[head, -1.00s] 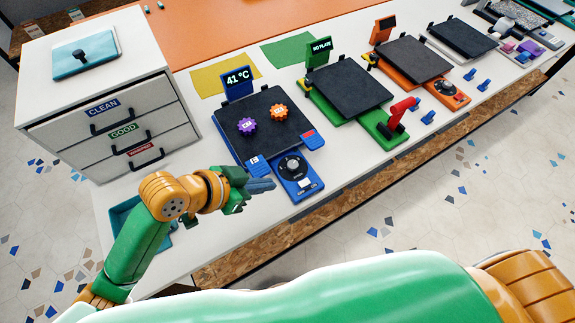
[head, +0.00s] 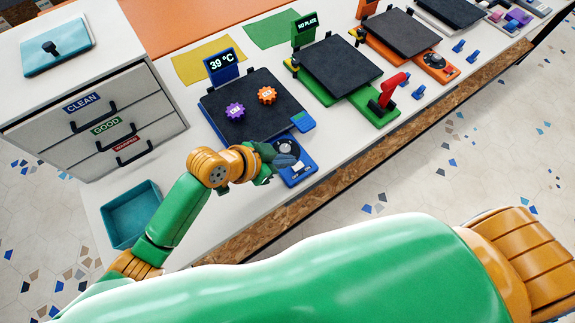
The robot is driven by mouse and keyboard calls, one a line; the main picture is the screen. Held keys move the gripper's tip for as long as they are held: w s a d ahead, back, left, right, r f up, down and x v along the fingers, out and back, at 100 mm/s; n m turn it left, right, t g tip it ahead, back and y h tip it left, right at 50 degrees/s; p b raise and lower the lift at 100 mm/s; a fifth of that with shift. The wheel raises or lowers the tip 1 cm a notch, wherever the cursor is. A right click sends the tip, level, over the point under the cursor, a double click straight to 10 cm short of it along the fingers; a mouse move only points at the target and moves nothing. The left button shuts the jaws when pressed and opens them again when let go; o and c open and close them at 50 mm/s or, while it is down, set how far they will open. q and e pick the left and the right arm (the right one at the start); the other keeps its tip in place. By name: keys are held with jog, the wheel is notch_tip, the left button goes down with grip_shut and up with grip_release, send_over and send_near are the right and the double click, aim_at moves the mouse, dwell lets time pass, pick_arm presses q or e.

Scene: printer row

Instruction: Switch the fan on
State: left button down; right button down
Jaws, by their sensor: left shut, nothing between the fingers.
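A small blue tab (head: 302,122) is at the plate's front right corner. My left gripper (head: 284,160) is shut and empty, over the left part of the control box; it partly covers the dial. I cannot make out a fan. My right gripper is not in view.
A green printer (head: 378,112) with a red lever (head: 390,90) and an orange printer (head: 432,62) stand to the right. A drawer cabinet (head: 150,85) stands left, with a teal bin (head: 133,222) in front. The table's front edge runs close below my gripper.

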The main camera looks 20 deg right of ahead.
aim_at(295, 171)
pick_arm(q)
jog(key=shift+w+d+f, duration=0.1)
jog(key=shift+d+f, duration=0.05)
jog(key=shift+f, duration=2.1)
jog(key=f+b, duration=0.1)
jog(key=b, duration=0.1)
jog(key=shift+f+h+b, duration=0.4)
jog(key=shift+r+p, duration=0.35)
jog(key=shift+r, duration=0.15)
jog(key=shift+r+p, duration=0.35)
jog(key=shift+p, duration=0.05)
jog(key=shift+r+p, duration=0.45)
